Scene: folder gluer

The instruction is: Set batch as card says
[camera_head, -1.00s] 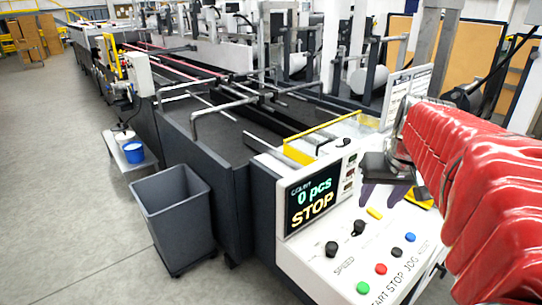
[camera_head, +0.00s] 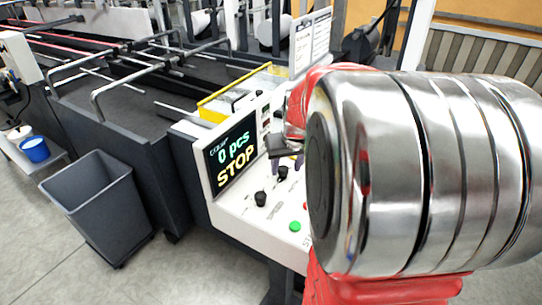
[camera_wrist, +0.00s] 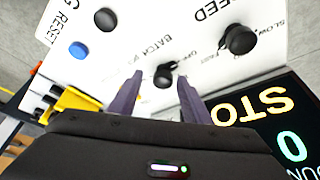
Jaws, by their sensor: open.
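The batch knob (camera_wrist: 164,77) is small and black, on the white control panel (camera_wrist: 140,20), with a label reading BATCH beside it. My gripper (camera_wrist: 160,80) is open, its two purple fingers on either side of the batch knob; whether they touch it I cannot tell. In the head view my arm hides most of the gripper and the panel's right part. The display (camera_head: 234,155) reads 0 pcs and STOP. A printed card (camera_head: 311,42) stands behind the panel; its text is too small to read.
The speed knob (camera_wrist: 239,40) sits near the batch knob. A blue button (camera_wrist: 78,49) and a yellow part (camera_wrist: 72,103) are on the other side. A green button (camera_head: 295,226) is near the panel's front. A grey bin (camera_head: 100,205) stands on the floor at left.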

